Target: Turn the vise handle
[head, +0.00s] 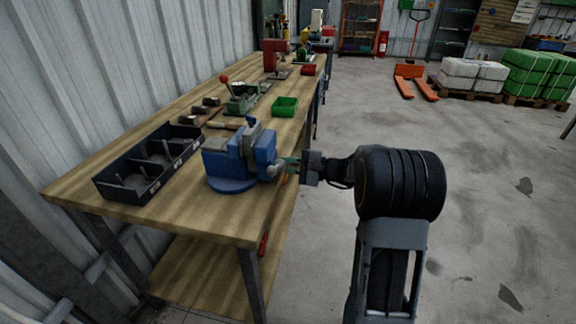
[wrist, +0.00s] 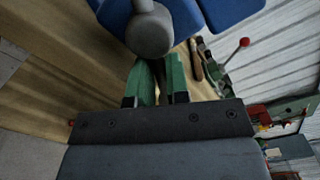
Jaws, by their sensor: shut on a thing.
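The blue vise (head: 228,163) is on the near end of the wooden bench, its screw end facing right toward my arm. Its grey screw head and handle (head: 277,170) stick out at the bench's right edge. In the wrist view the rounded grey end of the vise handle (wrist: 150,36) is just ahead of my fingers, with the blue vise body (wrist: 222,12) behind it. My gripper (head: 290,165) has green fingers and reaches in from the right at handle height. It is shut on the handle; the fingers (wrist: 161,80) hide most of the gripped part.
A black divided tray (head: 150,165) sits left of the vise. Behind are a green bin (head: 285,107), a green tool with a red-knobbed lever (head: 241,98) and a red machine (head: 275,55). The concrete floor right of the bench is open.

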